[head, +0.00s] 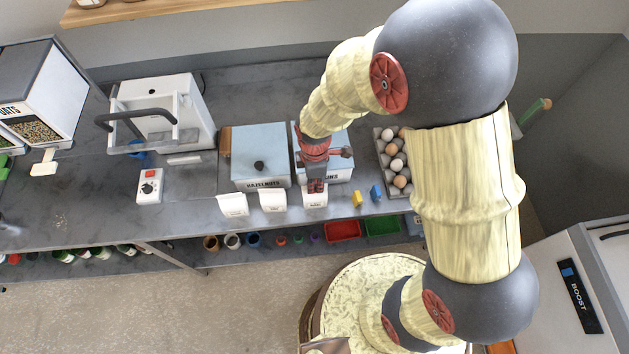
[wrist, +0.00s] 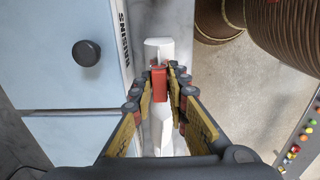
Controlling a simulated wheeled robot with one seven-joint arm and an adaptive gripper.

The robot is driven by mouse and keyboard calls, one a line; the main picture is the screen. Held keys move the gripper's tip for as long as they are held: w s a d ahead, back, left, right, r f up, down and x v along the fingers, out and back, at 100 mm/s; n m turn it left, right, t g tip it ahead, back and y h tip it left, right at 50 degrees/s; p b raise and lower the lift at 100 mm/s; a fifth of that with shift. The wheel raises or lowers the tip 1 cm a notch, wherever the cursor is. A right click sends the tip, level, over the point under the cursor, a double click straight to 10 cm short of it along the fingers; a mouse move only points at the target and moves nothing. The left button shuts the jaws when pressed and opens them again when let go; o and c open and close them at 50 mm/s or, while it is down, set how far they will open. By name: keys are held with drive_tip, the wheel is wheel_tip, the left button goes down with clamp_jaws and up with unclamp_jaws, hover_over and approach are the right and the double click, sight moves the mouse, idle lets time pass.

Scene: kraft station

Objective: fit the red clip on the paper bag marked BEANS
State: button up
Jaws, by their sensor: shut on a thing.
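My gripper (head: 316,184) points down over the right-most of three small white paper bags (head: 315,198) at the counter's front edge. In the wrist view the fingers (wrist: 159,82) are shut on the red clip (wrist: 159,88). The clip lies across the line of the white bag (wrist: 161,48), which shows beyond and on the near side of it. I cannot tell whether the clip grips the bag's top or is just above it. The print on this bag is too small to read, so I cannot confirm BEANS.
Two other white bags, the left (head: 233,205) and the middle (head: 272,201), stand to the left. A yellow clip (head: 357,199) and a blue clip (head: 376,193) are to the right. Behind are the hazelnuts bin (head: 258,150) and an egg tray (head: 384,158).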

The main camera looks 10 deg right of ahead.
sight(315, 182)
drive_tip(key=o, duration=0.9)
drive_tip(key=shift+o, duration=0.4)
drive_tip(key=o, duration=1)
drive_tip(key=shift+r+p, duration=1.2)
drive_tip(key=shift+r, duration=0.45)
drive_tip(key=shift+r+p, duration=2)
drive_tip(key=shift+r, duration=0.9)
